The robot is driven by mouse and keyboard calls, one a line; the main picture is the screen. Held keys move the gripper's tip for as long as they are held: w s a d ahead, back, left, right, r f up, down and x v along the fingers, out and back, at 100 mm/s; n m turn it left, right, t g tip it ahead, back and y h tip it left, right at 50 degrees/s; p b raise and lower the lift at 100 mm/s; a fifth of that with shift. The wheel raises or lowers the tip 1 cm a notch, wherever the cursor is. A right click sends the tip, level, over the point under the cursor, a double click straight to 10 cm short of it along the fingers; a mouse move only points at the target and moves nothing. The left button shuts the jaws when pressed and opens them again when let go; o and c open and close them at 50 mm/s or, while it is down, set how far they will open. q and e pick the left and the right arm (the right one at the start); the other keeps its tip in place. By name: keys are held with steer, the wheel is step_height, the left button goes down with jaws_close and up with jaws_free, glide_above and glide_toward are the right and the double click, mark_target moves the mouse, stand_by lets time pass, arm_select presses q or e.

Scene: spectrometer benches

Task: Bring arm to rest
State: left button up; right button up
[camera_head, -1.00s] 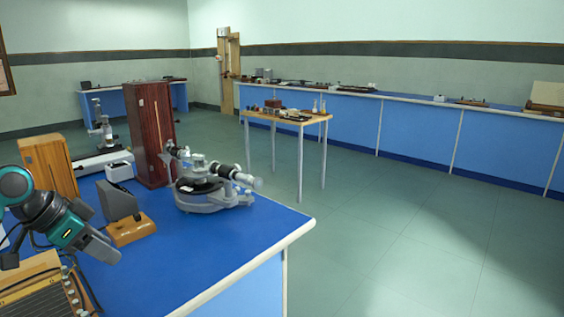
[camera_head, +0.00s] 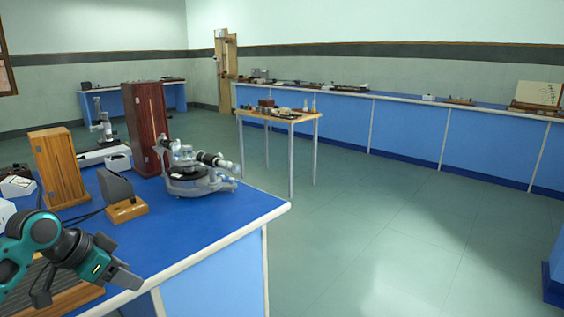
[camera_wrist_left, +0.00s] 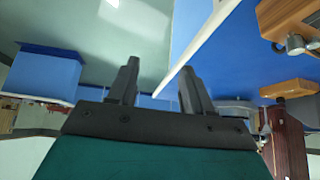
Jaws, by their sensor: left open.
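My left arm comes in at the lower left of the head view. Its teal and dark grey gripper (camera_head: 122,272) is by the front edge of the blue-topped bench (camera_head: 215,215), low in the picture. In the left wrist view the two dark fingers (camera_wrist_left: 158,80) stand apart with nothing between them, so the gripper is open and empty. The wrist view is tilted, with the bench edge running past the fingers. My right gripper is in neither view.
On the bench stand a grey spectrometer (camera_head: 188,178), a tall dark red wooden box (camera_head: 148,125), a light wooden box (camera_head: 58,165) and a grey device on a wooden base (camera_head: 120,195). A small table (camera_head: 285,116) stands beyond. The floor (camera_head: 370,240) to the right is clear.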

arm_select(q)
steer(key=s+d+f+n+t+p, duration=0.1)
steer(key=s+d+f, duration=0.3)
steer(key=f, duration=0.3)
steer(key=s+d+f+n+t+p, duration=0.1)
steer(key=s+d+f, duration=0.25)
steer(key=f, duration=0.45)
steer(key=s+d+f+n+t+y, duration=0.1)
steer(key=s+d, duration=0.2)
steer(key=s, duration=0.4)
steer(key=s+d+f+n+t+y+p, duration=0.1)
steer(key=s+d+f+n+t, duration=0.1)
steer(key=s, duration=0.5)
steer(key=shift+s+d+f, duration=0.15)
steer(key=shift+s+d, duration=0.25)
steer(key=shift+d, duration=0.05)
